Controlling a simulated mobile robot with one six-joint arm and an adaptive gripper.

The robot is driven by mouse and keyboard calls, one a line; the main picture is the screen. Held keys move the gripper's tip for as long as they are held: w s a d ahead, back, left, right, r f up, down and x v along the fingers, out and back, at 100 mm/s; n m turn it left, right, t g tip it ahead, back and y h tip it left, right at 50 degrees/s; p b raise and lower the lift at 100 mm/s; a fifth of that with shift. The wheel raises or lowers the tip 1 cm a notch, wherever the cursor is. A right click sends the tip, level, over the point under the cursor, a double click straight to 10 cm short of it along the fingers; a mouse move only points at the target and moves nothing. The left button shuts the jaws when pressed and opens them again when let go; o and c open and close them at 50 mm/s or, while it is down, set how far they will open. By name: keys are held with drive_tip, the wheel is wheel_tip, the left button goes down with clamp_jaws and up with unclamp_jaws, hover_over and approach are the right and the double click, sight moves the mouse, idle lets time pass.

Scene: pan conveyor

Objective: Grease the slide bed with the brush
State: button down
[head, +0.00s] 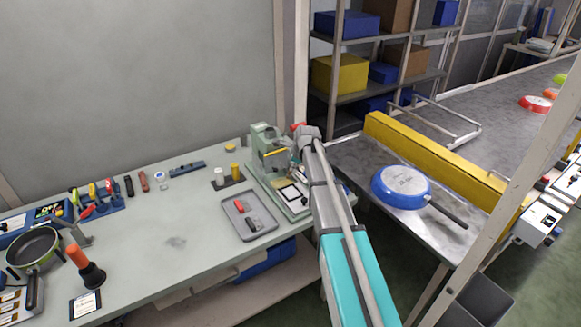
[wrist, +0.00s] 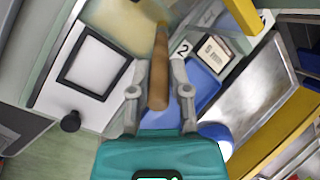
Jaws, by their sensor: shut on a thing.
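My gripper (wrist: 159,72) is shut on the brown wooden handle of the brush (wrist: 158,85) in the wrist view. The handle runs up between the fingers, and its far end reaches a pale yellowish surface (wrist: 118,22) at the top. I cannot tell whether the bristles touch it, or whether this surface is the slide bed. A pale plate with a black square frame (wrist: 62,75) lies left of the brush. In the head view my arm reaches over the right end of the bench beside the green machine (head: 262,137); the fingers and brush are not clear there.
The bench (head: 170,245) holds a grey tray (head: 236,228) with small parts left of the machine. Several tools and a pan (head: 35,245) are further left. To the right, a blue pan (head: 400,183) sits on a metal table beside a yellow rail (head: 440,160). The bench's middle is clear.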

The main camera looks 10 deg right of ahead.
drive_tip(key=shift+r+p, duration=0.6)
drive_tip(key=shift+r, duration=0.05)
drive_tip(key=shift+s, duration=0.2)
idle(0.4)
drive_tip(key=shift+s+d, duration=0.2)
drive_tip(key=shift+s, duration=0.35)
drive_tip(key=shift+s+d, duration=0.2)
drive_tip(key=shift+s, duration=0.35)
wheel_tip(320, 180, up, 9)
drive_tip(key=p, duration=0.9)
idle(0.5)
idle(0.9)
drive_tip(key=shift+s, duration=0.15)
